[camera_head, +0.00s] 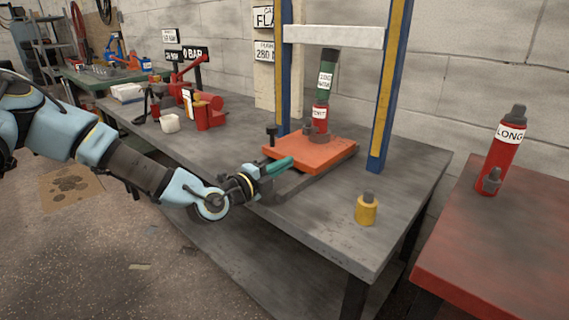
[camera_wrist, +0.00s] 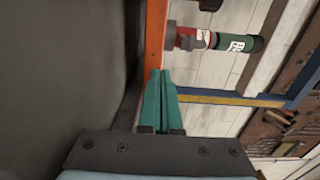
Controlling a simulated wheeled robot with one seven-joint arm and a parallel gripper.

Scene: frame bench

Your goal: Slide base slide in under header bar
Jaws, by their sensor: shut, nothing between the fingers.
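The base slide (camera_head: 335,154) is a flat orange plate on the grey bench, between the feet of the blue and yellow frame posts. It carries an upright red cylinder (camera_head: 320,118) with a green labelled one (camera_head: 327,75) on top. The green top is just below the pale header bar (camera_head: 340,37) in the picture; I cannot tell the depth between them. My gripper (camera_head: 290,161) has its teal fingers shut and empty, at the slide's near edge. In the wrist view the fingertips (camera_wrist: 161,72) meet or nearly meet the orange edge (camera_wrist: 154,40); contact is unclear.
A dark knob (camera_head: 271,133) stands at the slide's left corner. A yellow weight (camera_head: 366,209) sits on the bench at front right. Red tools (camera_head: 205,112) stand to the left. A red table (camera_head: 490,262) at right holds a red "LONG" cylinder (camera_head: 503,145).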

